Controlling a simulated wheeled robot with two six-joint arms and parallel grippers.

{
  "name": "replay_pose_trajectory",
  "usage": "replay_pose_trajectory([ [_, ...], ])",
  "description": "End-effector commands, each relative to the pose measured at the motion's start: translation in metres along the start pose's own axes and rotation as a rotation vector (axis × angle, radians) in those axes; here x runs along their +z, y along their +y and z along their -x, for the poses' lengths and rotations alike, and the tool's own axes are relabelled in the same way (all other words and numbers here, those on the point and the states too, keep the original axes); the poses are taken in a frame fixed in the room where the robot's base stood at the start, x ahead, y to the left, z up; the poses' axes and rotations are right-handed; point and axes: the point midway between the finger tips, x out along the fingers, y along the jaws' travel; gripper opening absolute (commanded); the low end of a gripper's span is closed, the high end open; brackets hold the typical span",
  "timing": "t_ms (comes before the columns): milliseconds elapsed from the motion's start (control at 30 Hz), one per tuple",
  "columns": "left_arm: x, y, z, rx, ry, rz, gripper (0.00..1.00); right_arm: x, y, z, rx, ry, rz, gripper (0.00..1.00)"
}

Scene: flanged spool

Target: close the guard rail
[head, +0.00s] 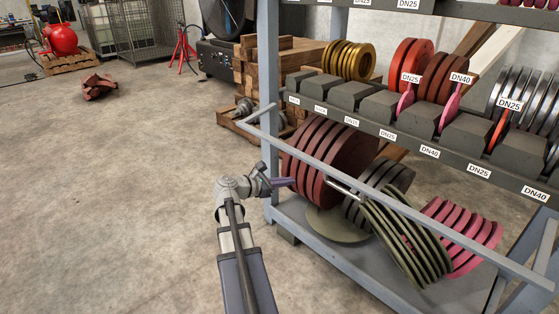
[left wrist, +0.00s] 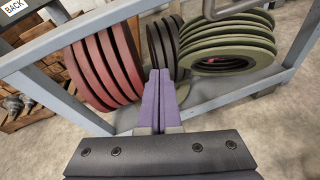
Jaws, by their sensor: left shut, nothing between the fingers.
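The guard rail (head: 370,183) is a long grey-blue bar. It slants across the front of the rack's lower bay, from beyond the left post down to the lower right. Its left end stands out from the post, with a short piece reaching back toward the rack. A bent metal handle (head: 345,188) sits near its middle. The rail (left wrist: 75,38) and handle (left wrist: 238,8) also show in the left wrist view. My left gripper (head: 291,182) is shut and empty, its purple fingers (left wrist: 162,98) pointing at the lower bay, below the rail and left of the handle. My right gripper is out of view.
Dark red discs (head: 322,160), green rings (head: 405,240) and pink rings (head: 468,235) fill the lower bay behind the rail. The rack's left post (head: 268,60) stands close to my left gripper. The floor (head: 130,190) at left is open.

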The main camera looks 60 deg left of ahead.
Motion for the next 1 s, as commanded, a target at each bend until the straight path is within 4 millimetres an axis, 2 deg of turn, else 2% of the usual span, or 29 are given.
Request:
replay_pose_trajectory([
  [33, -0.005, 0.02, 0.019, 0.051, -0.025, 0.062, 0.0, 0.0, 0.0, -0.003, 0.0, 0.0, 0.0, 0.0],
  [100, -0.008, 0.038, 0.04, 0.101, -0.059, 0.132, 0.0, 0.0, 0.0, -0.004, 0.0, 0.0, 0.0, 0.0],
  [200, -0.009, 0.054, 0.06, 0.147, -0.095, 0.196, 0.0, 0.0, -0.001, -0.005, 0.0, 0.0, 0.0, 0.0],
  [300, -0.01, 0.061, 0.07, 0.168, -0.112, 0.228, 0.0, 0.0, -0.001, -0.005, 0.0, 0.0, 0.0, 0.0],
  [433, -0.009, 0.062, 0.071, 0.172, -0.117, 0.235, 0.0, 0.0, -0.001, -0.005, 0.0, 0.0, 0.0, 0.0],
  [567, -0.009, 0.063, 0.064, 0.169, -0.116, 0.234, 0.0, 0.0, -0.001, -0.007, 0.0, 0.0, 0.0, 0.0],
  [667, -0.009, 0.066, 0.049, 0.167, -0.116, 0.233, 0.0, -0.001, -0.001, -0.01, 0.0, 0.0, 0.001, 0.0],
  [1000, -0.003, 0.079, -0.02, 0.165, -0.115, 0.231, 0.0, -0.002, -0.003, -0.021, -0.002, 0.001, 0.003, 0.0],
])
